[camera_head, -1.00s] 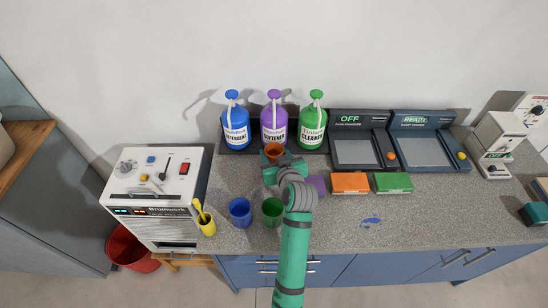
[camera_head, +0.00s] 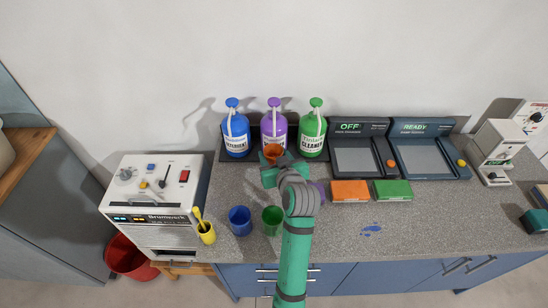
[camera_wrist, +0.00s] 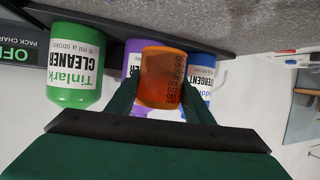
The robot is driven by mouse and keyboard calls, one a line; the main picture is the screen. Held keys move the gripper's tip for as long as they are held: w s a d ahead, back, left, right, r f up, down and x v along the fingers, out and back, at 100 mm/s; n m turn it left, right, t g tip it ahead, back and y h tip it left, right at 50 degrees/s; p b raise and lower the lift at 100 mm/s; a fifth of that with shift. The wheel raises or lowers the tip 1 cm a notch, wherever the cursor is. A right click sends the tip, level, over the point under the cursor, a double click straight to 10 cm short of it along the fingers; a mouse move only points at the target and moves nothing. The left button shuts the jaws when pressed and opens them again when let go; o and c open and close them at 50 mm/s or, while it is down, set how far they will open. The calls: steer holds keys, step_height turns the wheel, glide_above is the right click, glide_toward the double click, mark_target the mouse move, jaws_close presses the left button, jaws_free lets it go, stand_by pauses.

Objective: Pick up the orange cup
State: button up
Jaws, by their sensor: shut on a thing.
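The orange cup (camera_head: 272,151) is in front of the purple softener bottle (camera_head: 274,128) in the head view, partly hidden by my gripper (camera_head: 271,160). In the wrist view the orange cup (camera_wrist: 162,78) sits between the two dark green fingers of my gripper (camera_wrist: 160,100). The fingers are shut on its sides. The cup is see-through, with dark measuring marks on its side. I cannot tell from these frames whether its base is clear of the counter.
A blue bottle (camera_head: 236,132) and a green cleaner bottle (camera_head: 313,132) flank the purple one. A blue cup (camera_head: 240,221) and a green cup (camera_head: 271,220) stand nearer the front. A yellow cup (camera_head: 207,234) is by the white machine (camera_head: 150,200). Orange (camera_head: 350,191) and green (camera_head: 392,190) boxes lie right.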

steer(key=s+a+r, duration=0.1)
steer(key=s+r, duration=0.7)
steer(key=s, duration=0.4)
steer(key=shift+s+a+r, duration=0.2)
steer(key=shift+s+a, duration=0.05)
steer(key=shift+a, duration=0.15)
stand_by(0.4)
stand_by(2.7)
